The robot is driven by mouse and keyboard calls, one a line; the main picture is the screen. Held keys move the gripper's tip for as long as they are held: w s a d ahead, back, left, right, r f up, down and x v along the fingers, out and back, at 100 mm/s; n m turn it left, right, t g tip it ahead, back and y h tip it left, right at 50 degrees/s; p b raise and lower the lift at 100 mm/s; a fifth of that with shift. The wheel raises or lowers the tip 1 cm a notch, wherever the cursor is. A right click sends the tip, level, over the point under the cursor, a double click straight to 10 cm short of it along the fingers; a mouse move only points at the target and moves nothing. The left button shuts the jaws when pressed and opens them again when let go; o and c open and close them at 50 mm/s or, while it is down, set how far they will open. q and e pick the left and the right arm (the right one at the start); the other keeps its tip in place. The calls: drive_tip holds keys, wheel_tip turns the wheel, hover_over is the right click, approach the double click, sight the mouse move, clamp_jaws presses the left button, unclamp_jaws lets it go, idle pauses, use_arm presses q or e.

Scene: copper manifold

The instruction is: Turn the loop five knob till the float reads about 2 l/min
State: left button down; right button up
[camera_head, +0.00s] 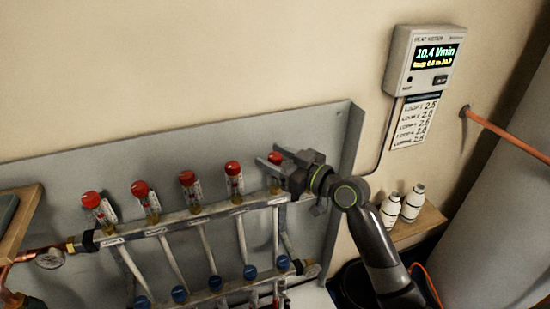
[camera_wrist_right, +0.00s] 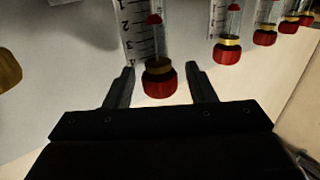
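The loop five knob (camera_head: 276,157) is the red cap on the rightmost flow tube of the manifold. My right gripper (camera_head: 273,161) is at this knob, coming in from the right. In the right wrist view the red knob (camera_wrist_right: 160,82) stands between the spread fingers of the gripper (camera_wrist_right: 160,70), with a gap on each side. Behind it is the clear tube with a scale (camera_wrist_right: 137,32) numbered 1 to 4. A red float (camera_wrist_right: 153,18) in the tube appears near the 2 mark; I cannot read it exactly. My left gripper is not in view.
Several other red-capped flow tubes (camera_head: 232,168) stand to the left, with blue caps (camera_head: 250,272) below. A wall meter (camera_head: 427,60) reads 10.4 l/min, above a list of loop values (camera_head: 415,122). White bottles (camera_head: 412,202) stand on a shelf at right.

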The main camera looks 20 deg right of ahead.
drive_tip(key=b+v, duration=0.2)
drive_tip(key=v, duration=1.5)
drive_tip(key=shift+s, duration=0.2)
drive_tip(key=shift+d, duration=0.1)
